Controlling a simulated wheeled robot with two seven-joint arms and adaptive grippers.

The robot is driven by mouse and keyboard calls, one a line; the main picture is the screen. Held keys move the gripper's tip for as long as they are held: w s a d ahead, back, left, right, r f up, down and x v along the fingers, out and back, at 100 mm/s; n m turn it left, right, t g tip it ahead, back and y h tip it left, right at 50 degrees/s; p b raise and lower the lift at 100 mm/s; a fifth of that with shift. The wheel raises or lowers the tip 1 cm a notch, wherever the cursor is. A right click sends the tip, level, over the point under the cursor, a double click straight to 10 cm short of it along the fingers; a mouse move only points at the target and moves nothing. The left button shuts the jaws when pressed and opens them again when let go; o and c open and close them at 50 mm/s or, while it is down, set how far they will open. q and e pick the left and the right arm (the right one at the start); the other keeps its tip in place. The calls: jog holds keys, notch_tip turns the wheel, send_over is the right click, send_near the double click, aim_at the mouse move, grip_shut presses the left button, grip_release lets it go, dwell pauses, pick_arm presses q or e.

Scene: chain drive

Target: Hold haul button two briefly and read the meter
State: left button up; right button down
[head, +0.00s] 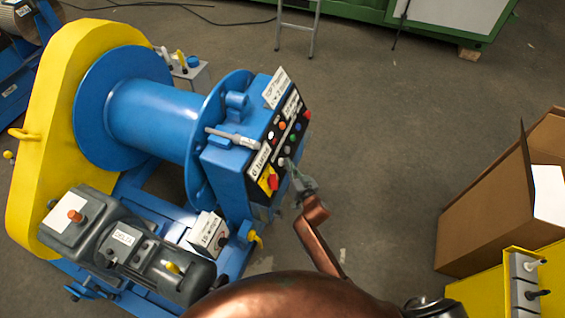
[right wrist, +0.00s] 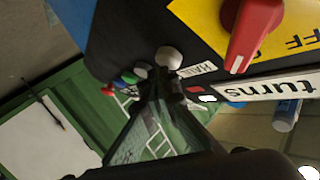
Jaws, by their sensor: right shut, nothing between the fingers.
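The blue control box (head: 225,178) beside the winch drum has a sloped black panel (head: 287,146) with a row of coloured buttons. My right gripper (head: 290,168) is shut and empty at the panel's lower edge. In the right wrist view its closed fingertips (right wrist: 160,78) are at a white button (right wrist: 168,57) beside a partly hidden label (right wrist: 196,69) that seems to read "HAUL". I cannot tell whether they touch it. More buttons, including a green one (right wrist: 131,77), sit beyond. A placard (head: 259,160) ends in "turns". I cannot pick out the meter's reading. My left gripper is out of view.
A red rotary switch (right wrist: 250,30) on a yellow plate is close to my right fingers. A yellow chain guard (head: 50,130) and gearmotor (head: 125,245) stand left. A cardboard box (head: 480,215) stands right; floor between is clear.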

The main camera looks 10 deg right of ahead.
jog(key=shift+w+a+f, duration=0.2)
jog(key=shift+a, duration=0.1)
dwell(0.4)
dwell(3.4)
jog(key=shift+s+d+r+p, duration=0.4)
jog(key=shift+s+d+p, duration=0.05)
jog(key=shift+d+p, duration=0.25)
